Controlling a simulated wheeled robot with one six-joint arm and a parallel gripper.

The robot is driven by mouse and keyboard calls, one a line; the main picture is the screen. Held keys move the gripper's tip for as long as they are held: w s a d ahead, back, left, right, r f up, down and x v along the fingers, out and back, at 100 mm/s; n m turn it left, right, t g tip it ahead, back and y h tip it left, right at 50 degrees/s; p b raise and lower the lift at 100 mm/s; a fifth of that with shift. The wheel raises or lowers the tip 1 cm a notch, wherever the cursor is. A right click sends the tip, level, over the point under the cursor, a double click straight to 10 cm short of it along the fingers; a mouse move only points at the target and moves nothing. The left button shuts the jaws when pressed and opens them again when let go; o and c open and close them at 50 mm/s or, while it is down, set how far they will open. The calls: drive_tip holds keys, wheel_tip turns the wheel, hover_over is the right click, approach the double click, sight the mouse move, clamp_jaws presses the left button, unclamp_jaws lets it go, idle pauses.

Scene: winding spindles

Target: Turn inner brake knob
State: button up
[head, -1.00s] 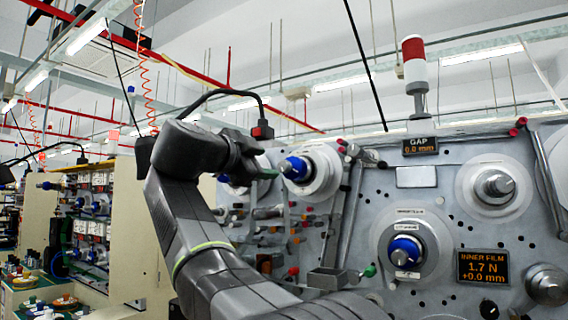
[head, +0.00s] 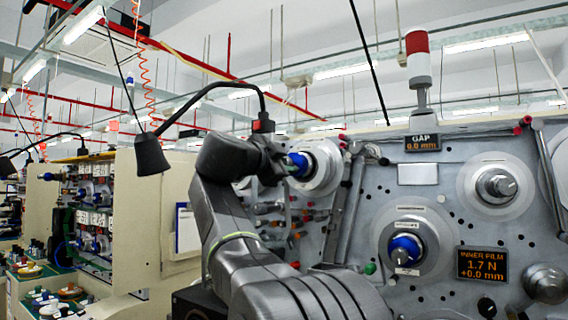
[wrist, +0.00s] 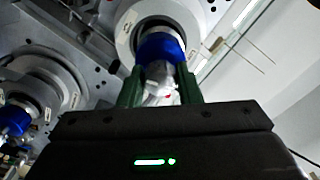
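An upper spindle with a blue hub (head: 299,164) and pale disc (head: 325,168) stands on the grey machine panel. The wrist view shows its blue hub (wrist: 159,48) straight ahead, with a silver knob (wrist: 160,76) on its front end. My gripper (wrist: 159,86) has its two green fingers apart, one on each side of the silver knob. I cannot tell whether they touch it. In the head view my gripper (head: 283,166) is at this hub and partly covers it. A lower spindle with a blue hub (head: 405,249) sits beside the INNER FILM display (head: 483,264), which reads 1.7 N.
A metal roller (head: 496,186) and a GAP display (head: 421,143) are on the panel to the right. Long bars (head: 350,200) and several small rollers lie close below my gripper. A black lamp (head: 143,144) hangs at left.

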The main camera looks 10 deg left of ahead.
drive_tip(key=c, duration=0.5)
drive_tip(key=shift+o, duration=0.2)
drive_tip(key=shift+n, duration=0.3)
drive_tip(key=n, duration=0.5)
drive_tip(key=shift+n+b, duration=0.3)
drive_tip(key=n, duration=0.4)
drive_tip(key=shift+n+p, duration=0.3)
drive_tip(key=shift+p, duration=0.05)
drive_tip(key=shift+n+p, duration=0.45)
drive_tip(key=shift+n, duration=1.65)
drive_tip(key=o, duration=1)
drive_tip(key=shift+a, duration=0.1)
drive_tip(key=shift+c, duration=0.2)
